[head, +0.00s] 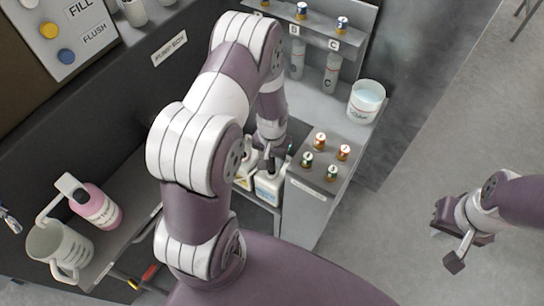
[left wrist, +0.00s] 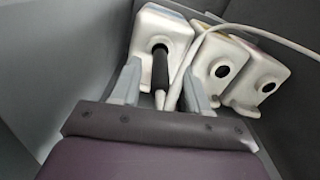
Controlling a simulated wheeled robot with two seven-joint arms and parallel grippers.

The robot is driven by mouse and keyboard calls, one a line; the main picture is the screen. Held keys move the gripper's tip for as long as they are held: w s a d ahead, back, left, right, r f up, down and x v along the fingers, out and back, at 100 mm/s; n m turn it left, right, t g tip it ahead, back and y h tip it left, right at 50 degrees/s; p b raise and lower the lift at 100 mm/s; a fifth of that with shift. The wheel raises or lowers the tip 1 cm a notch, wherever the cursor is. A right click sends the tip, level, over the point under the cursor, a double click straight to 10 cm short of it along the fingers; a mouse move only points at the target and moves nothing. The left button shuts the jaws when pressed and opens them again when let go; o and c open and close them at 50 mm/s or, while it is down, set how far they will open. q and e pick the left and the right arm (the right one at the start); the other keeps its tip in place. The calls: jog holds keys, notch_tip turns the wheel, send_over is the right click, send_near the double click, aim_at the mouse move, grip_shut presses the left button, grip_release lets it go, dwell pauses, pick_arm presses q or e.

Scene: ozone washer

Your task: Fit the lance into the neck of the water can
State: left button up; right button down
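Several white cans stand in a recess; in the left wrist view the leftmost can (left wrist: 158,25) has a black lance (left wrist: 160,70) whose far end meets its dark neck opening. How deep it sits is hidden. A white can (head: 268,187) with a label too small to read shows in the head view; I cannot tell which is the water can. My left gripper (left wrist: 162,85) has its fingers apart on either side of the lance, with visible gaps. My right gripper (head: 445,235) hangs over the floor, far from the cans.
A white hose (left wrist: 265,32) runs over two other open-necked cans (left wrist: 215,68). A cabinet top with several coloured caps (head: 325,158) borders the recess on the right. A white tub (head: 366,100), a pink bottle (head: 97,207) and a jug (head: 60,247) stand nearby. The floor at right is clear.

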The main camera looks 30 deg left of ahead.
pick_arm(q)
jog(key=shift+r, duration=0.1)
jog(key=s+d+r+p, duration=0.1)
jog(key=s+r+p, duration=0.2)
jog(key=r, duration=0.7)
jog(key=s+d+r+t+p, duration=0.1)
jog(key=s+d+r+p, duration=0.1)
jog(key=r, duration=0.8)
jog(key=s+d+r+p, duration=0.2)
jog(key=s+r+p, duration=0.2)
jog(key=r, duration=0.6)
jog(key=p, duration=0.2)
jog(key=shift+d+r+m+p, duration=0.2)
jog(key=shift+m+p, duration=0.1)
jog(key=shift+m, duration=0.1)
